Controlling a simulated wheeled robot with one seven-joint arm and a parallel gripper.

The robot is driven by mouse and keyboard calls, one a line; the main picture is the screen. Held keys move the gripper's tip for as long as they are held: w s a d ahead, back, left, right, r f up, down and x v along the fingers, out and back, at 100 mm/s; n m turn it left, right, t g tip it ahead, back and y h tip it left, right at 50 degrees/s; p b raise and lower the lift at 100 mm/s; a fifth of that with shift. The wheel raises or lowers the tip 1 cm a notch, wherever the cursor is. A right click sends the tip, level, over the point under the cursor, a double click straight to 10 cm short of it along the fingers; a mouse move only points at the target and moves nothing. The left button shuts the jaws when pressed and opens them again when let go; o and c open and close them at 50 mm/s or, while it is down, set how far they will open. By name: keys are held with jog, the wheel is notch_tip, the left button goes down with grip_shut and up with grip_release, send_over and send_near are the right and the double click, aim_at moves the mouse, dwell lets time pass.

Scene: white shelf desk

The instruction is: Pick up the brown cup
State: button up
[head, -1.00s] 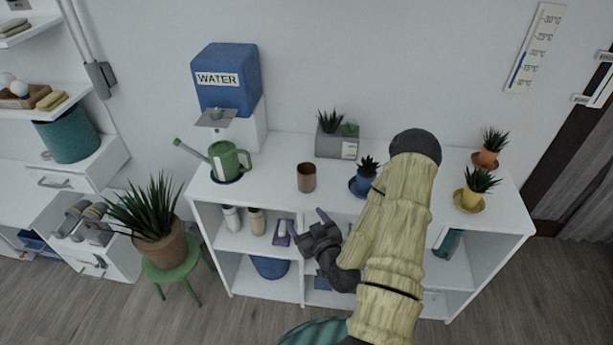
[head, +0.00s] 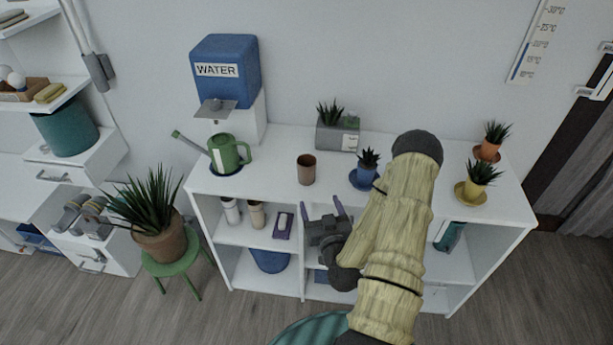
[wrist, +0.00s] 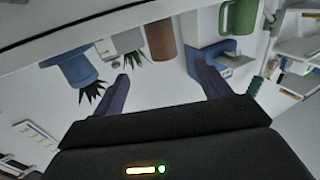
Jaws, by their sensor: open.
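The brown cup (head: 306,170) stands upright on the white desk top, between the green watering can and the blue plant pot. It also shows in the wrist view (wrist: 161,40), upside down in that picture, beyond and between my fingertips. My gripper (head: 323,207) is open and empty in front of the desk, below and slightly right of the cup, apart from it. In the wrist view my gripper (wrist: 163,80) shows two purple fingers spread apart with nothing between them.
A green watering can (head: 229,153) stands left of the cup, and a blue plant pot (head: 366,171) stands close on its right. A grey planter (head: 337,134) is behind. The white desk top (head: 275,165) is clear around the cup. Its front edge lies between my gripper and the cup.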

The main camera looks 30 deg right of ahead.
jog(key=w+b, duration=0.1)
jog(key=b, duration=0.9)
send_near(309, 175)
jog(key=a+x, duration=0.1)
jog(key=x, duration=0.2)
jog(key=w, duration=0.1)
jog(key=w+d, duration=0.2)
jog(key=w, duration=0.1)
jog(key=shift+r+p, duration=0.25)
jog(key=shift+p, duration=0.15)
jog(key=shift+w+d, duration=0.15)
jog(key=shift+w, duration=0.05)
jog(key=shift+x, duration=2.6)
jog(key=shift+a+f, duration=0.15)
jog(key=shift+a, duration=0.05)
